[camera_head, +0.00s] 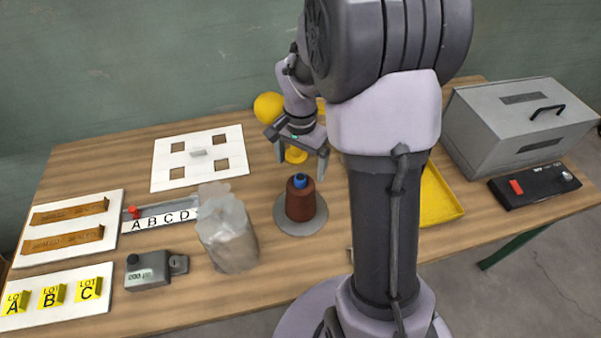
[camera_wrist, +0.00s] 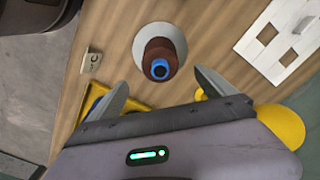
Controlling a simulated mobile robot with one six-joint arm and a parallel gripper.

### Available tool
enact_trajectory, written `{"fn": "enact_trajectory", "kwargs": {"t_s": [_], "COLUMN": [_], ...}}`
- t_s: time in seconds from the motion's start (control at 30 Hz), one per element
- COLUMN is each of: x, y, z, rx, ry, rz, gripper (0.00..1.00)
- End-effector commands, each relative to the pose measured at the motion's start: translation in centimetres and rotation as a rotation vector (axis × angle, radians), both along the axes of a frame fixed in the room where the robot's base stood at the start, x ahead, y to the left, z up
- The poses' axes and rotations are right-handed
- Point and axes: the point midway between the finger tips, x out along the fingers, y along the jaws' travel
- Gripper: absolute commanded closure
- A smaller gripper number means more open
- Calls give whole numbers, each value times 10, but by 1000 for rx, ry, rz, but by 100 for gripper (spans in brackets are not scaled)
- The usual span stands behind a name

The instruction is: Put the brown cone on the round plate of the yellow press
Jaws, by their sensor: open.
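The brown cone (camera_head: 300,202) stands upright on a grey round base (camera_head: 284,226), with a blue tip on top. It also shows in the wrist view (camera_wrist: 158,50), between and just beyond my fingertips. My gripper (camera_head: 302,164) is open and empty, pointing down, above and apart from the cone; its two fingers also show in the wrist view (camera_wrist: 161,78). Yellow parts, likely of the press (camera_head: 267,106), show behind my wrist. A small yellow round part (camera_head: 295,155) shows between my fingers. My arm hides much of the press, and I cannot make out its plate clearly.
A translucent bag-like object (camera_head: 228,232) stands left of the cone. A white board with square holes (camera_head: 164,160) lies behind left. A yellow tray (camera_head: 444,203) is partly behind my arm. A grey metal box (camera_head: 485,130) and a black control box (camera_head: 535,187) are at right.

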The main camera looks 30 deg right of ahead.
Motion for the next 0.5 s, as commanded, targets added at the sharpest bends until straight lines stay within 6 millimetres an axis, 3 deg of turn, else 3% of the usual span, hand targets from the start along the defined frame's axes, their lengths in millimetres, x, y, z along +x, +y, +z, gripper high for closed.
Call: {"fn": "enact_trajectory", "kwargs": {"t_s": [0.03,0.17,0.27,0.4,0.5], "x": [0,-1,-9,-55,-103], "y": [0,1,20,79,119], "z": [12,27,59,132,165], "rx": [-1,0,-1,-1,-3], "ry": [-2,-4,-58,-229,-361], "rz": [1,4,63,268,433], "gripper": [6,6,6,6,6]}}
